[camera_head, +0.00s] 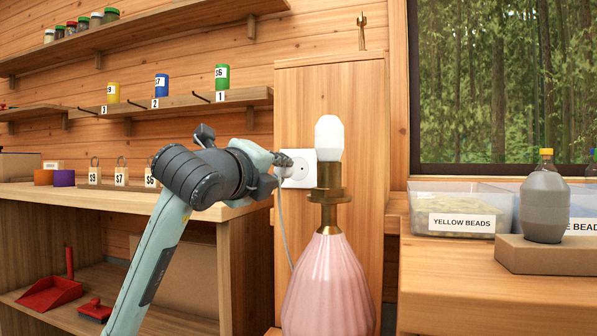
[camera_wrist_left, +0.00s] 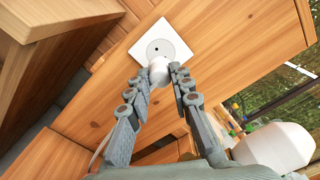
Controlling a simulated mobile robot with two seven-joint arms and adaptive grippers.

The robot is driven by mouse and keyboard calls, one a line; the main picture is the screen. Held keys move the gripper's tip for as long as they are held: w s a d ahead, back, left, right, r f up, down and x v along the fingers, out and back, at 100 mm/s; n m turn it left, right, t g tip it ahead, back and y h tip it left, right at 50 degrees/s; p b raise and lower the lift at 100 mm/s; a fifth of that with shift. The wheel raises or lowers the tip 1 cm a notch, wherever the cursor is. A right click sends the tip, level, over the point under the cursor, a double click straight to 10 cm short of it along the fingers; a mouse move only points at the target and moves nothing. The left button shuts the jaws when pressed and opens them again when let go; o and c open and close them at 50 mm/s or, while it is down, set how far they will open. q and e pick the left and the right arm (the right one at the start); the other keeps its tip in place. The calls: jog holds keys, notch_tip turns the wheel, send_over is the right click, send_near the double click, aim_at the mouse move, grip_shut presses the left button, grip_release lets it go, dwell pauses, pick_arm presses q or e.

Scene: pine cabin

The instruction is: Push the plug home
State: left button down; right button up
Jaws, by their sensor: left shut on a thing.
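A white square wall socket (camera_head: 301,172) with a round recess is on a wooden panel behind the lamp; it also shows in the left wrist view (camera_wrist_left: 177,36). My left gripper (camera_head: 279,162) is shut on a pale plug (camera_wrist_left: 158,71), held between the fingertips just in front of the plate. In the left wrist view the plug overlaps the lower edge of the round recess, and a hole in the recess stays visible. I cannot tell whether the plug touches the socket. A thin grey cord (camera_head: 282,222) hangs from the gripper. My right gripper is out of view.
A lamp with a pink ribbed base (camera_head: 328,290) and a white bulb (camera_head: 329,138) stands close to the right of my left gripper. A wooden shelf unit (camera_head: 240,214) is at left. A yellow bead bin (camera_head: 428,198) and a grey bottle-shaped object (camera_head: 544,207) are at right.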

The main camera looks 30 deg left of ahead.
aim_at(289, 169)
pick_arm(q)
jog(key=shift+w, duration=0.1)
jog(key=shift+s, duration=0.2)
jog(key=shift+f+b, duration=0.2)
jog(key=shift+b, duration=0.55)
jog(key=shift+r+p+x, duration=0.2)
jog(key=shift+p+x, duration=0.1)
jog(key=shift+x, duration=2)
jog(key=shift+w, duration=0.15)
jog(key=shift+w+a, duration=0.15)
jog(key=shift+w, duration=0.35)
